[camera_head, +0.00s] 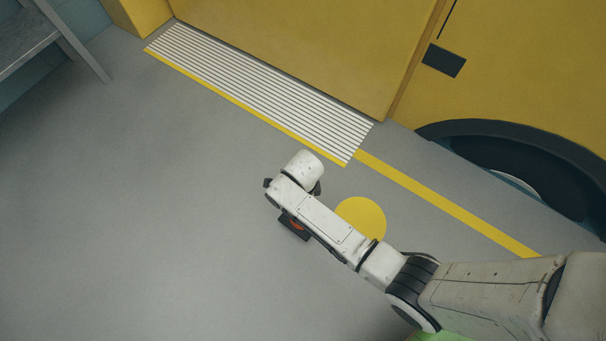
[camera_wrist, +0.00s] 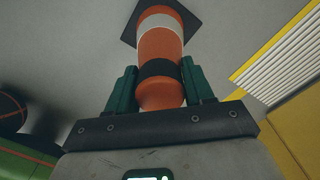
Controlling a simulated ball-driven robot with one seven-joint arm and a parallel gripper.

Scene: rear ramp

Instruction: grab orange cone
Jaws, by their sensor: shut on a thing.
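The orange cone (camera_wrist: 160,45) has a white band, a black band and a dark square base. In the wrist view it stretches away from my gripper (camera_wrist: 160,88), with its narrow end toward my palm. The two green fingers are shut on the cone near its black band, one on each side. In the head view my arm hides most of the cone. Only a dark base corner and a bit of orange (camera_head: 296,224) show beside the arm. I cannot tell whether the base touches the floor.
A ribbed ramp plate (camera_head: 262,88) with a yellow edge lies at the foot of the yellow vehicle (camera_head: 510,60). A dark wheel arch (camera_head: 510,150) is at the right. A yellow disc (camera_head: 360,218) marks the floor. A grey bench (camera_head: 30,40) stands at upper left. The left floor is clear.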

